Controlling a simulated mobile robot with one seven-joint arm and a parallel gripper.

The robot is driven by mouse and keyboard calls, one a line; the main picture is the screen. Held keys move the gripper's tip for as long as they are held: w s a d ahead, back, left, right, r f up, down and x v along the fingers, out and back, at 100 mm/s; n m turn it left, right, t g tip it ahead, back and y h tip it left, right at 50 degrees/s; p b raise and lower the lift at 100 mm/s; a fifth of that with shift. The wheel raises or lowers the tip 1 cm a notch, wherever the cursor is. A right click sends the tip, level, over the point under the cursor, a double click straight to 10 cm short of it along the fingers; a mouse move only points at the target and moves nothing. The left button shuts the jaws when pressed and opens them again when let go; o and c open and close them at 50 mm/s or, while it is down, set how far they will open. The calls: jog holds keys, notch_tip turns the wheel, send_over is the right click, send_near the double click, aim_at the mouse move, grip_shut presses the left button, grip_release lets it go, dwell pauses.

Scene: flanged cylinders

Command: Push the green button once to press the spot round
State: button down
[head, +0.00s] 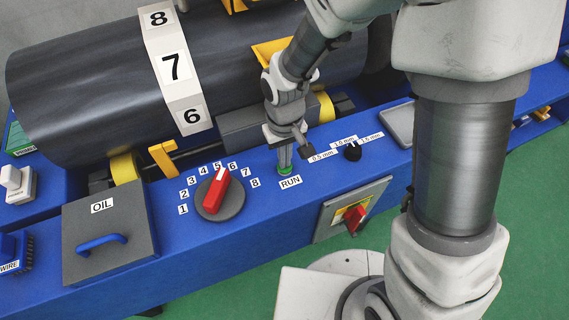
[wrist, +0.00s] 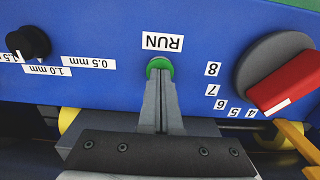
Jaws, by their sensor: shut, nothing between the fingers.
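The green button (head: 285,171) sits on the blue panel, just above the RUN label (head: 291,182). In the wrist view the green button (wrist: 160,66) shows beyond the fingertips, partly covered by them. My gripper (head: 285,163) points down at it with its fingers shut and nothing between them. In the wrist view my gripper (wrist: 157,84) overlaps the button's near part. The tips are at or very close to the button; I cannot tell whether they touch it or whether it is pressed in.
A red-handled dial (head: 218,193) numbered 1 to 8 is left of the button. A small black knob (head: 352,152) with mm labels is to the right. A big dark cylinder (head: 90,90) with a numbered band lies behind. A red switch (head: 355,218) is on the front face.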

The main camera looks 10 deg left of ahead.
jog(key=shift+f, duration=0.3)
jog(key=shift+r+p, duration=2)
jog(key=shift+r, duration=0.85)
